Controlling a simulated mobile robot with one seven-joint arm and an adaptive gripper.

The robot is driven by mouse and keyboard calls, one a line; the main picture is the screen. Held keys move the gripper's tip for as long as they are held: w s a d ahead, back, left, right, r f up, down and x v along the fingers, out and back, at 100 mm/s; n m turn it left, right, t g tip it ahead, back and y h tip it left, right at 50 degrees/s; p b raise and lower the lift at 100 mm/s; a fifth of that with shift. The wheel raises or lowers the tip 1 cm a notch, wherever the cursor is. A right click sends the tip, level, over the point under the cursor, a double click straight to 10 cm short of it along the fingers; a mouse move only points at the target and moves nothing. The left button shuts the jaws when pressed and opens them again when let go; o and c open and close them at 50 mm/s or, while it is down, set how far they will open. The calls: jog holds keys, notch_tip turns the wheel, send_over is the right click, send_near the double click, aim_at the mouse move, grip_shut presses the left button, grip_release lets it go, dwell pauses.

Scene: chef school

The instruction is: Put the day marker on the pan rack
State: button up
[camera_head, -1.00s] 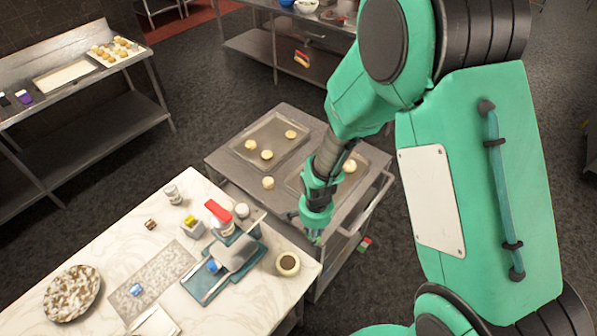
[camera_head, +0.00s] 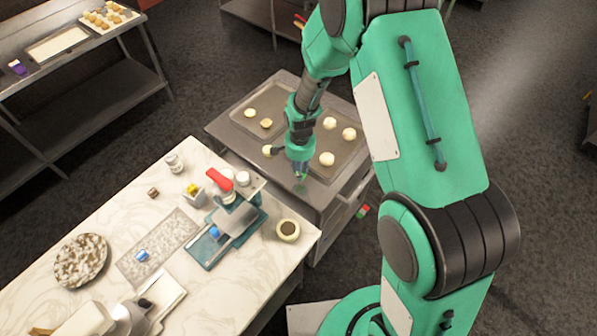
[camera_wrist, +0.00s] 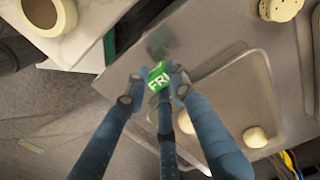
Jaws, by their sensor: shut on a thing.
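The day marker is a small green piece lettered FRI in white, between my fingertips in the wrist view (camera_wrist: 159,79). My gripper (camera_head: 301,178) is shut on it. In the head view the marker is a tiny green spot at my fingertips. The pan rack (camera_head: 312,199) is a grey metal cart holding trays of pale dough rounds. My gripper is above the near part of its top, in front of the trays; the remaining height is hard to tell. The rack's top also shows below the marker in the wrist view (camera_wrist: 128,62).
A marble-topped table (camera_head: 180,285) adjoins the rack on the left, with a tape roll (camera_head: 288,230), a blue-based device (camera_head: 208,248) and a speckled plate (camera_head: 81,260). A small red-and-green item (camera_head: 362,211) shows beside the rack. The rack's near strip is bare.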

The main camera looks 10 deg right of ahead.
jog(key=shift+w+a, duration=0.15)
jog(key=shift+w, duration=0.65)
jog(key=shift+f, duration=0.1)
jog(key=shift+f+p, duration=0.35)
jog(key=shift+f, duration=1.35)
jog(key=shift+f, duration=0.15)
jog(key=o, duration=0.9)
jog(key=shift+o, duration=0.2)
jog(key=shift+r, duration=0.2)
jog(key=shift+r+b, duration=0.6)
jog(key=shift+r, duration=5.4)
